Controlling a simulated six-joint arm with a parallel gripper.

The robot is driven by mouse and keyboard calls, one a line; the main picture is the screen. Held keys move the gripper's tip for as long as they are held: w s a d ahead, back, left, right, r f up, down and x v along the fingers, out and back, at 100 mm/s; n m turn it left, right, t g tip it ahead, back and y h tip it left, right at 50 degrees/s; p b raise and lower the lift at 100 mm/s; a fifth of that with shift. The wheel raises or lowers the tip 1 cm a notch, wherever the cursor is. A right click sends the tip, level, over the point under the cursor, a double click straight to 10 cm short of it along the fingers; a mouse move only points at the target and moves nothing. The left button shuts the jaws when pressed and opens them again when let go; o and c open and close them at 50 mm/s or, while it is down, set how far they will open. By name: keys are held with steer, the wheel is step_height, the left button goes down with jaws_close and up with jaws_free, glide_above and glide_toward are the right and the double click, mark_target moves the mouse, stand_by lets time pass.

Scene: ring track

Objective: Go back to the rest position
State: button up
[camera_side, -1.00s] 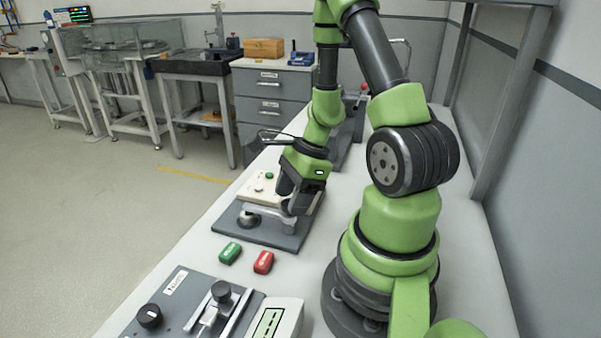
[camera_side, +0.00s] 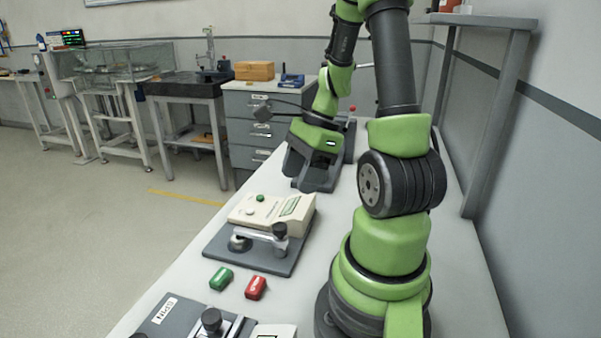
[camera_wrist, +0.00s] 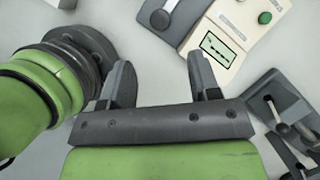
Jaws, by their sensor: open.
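My gripper (camera_side: 309,178) hangs raised above the far part of the bench in the side view, beyond the cream box. In the wrist view its two dark fingers (camera_wrist: 162,88) are spread apart with nothing between them. The cream box (camera_side: 262,211) with a green button and a display sits on a dark base plate (camera_side: 222,249), which also carries a metal bar with black knobs. My gripper is clear of it.
A green block (camera_side: 221,279) and a red block (camera_side: 256,288) lie on the bench in front of the base plate. Another dark fixture (camera_side: 172,318) stands at the near edge. A drawer cabinet (camera_side: 246,130) stands behind. A shelf post (camera_side: 496,120) rises at right.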

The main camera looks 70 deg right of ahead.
stand_by(0.4)
steer(key=s+a+r+n+t+h, duration=0.1)
steer(key=a+r+n+t, duration=0.2)
steer(key=a+r+n, duration=1.1)
steer(key=a+n, duration=0.2)
steer(key=n, duration=0.7)
steer(key=shift+s+a+r+t, duration=0.15)
steer(key=shift+r+t, duration=0.15)
steer(key=shift+t, duration=0.1)
